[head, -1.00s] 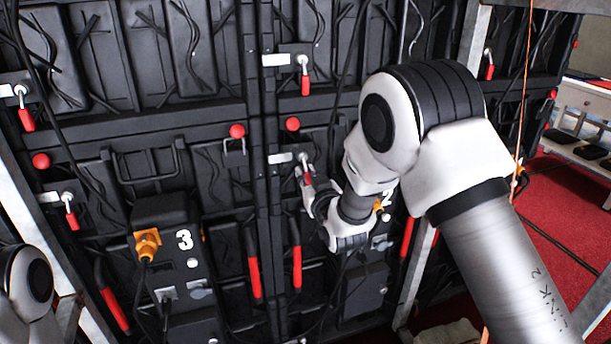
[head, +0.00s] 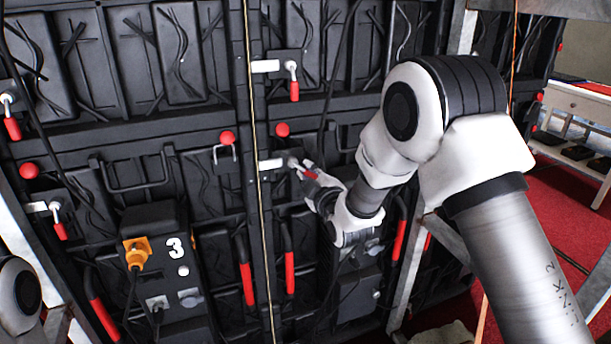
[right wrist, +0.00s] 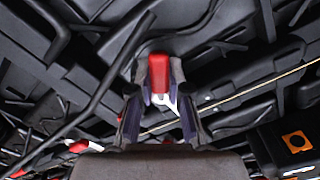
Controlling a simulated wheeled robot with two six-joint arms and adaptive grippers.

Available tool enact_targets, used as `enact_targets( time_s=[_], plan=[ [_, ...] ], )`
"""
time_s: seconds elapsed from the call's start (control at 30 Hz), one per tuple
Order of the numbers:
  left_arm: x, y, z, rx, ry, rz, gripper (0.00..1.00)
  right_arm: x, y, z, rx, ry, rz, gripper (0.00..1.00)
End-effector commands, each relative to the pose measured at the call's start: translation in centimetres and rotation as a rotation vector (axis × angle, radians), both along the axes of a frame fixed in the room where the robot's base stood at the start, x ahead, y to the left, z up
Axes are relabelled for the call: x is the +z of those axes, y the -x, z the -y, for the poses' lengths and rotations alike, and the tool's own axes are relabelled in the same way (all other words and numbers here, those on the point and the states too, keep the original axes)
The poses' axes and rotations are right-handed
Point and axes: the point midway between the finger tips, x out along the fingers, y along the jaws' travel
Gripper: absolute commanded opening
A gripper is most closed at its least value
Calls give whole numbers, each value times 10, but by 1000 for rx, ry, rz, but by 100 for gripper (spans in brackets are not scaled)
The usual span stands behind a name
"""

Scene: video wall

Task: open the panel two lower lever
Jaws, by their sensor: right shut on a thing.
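The lower lever of panel two has a red handle (head: 311,174) and a pale metal pivot (head: 292,162) beside a white latch tab. The handle slants down to the right from its pivot. My right gripper (head: 312,184) is at this handle, and in the right wrist view the red handle (right wrist: 159,72) sits between the fingers of my right gripper (right wrist: 158,98), which is shut on it. The panel's number is hidden behind my right arm. My left gripper is out of view; only part of the left arm shows at the lower left.
The upper lever (head: 294,82) hangs straight down above. A box marked 3 (head: 160,255) with an orange plug (head: 136,252) is to the left. Red-ended bars (head: 290,270) hang below. A thin yellowish cable (head: 260,200) runs down in front of the panels.

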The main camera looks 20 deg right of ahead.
Motion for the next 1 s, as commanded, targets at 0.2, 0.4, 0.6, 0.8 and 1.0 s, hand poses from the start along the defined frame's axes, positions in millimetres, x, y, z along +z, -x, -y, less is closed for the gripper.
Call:
enact_targets(
  time_s=[0.2,0.4,0.6,0.8,1.0],
  plan=[
    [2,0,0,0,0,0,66,7,0,4,0,202,7,0],
    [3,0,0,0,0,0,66,13,0,5,1,374,12,0],
    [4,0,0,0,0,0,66,17,0,6,0,502,17,0],
    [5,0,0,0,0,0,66,20,0,6,0,577,20,0],
    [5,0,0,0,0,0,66,21,0,6,1,606,20,0]
  ],
)
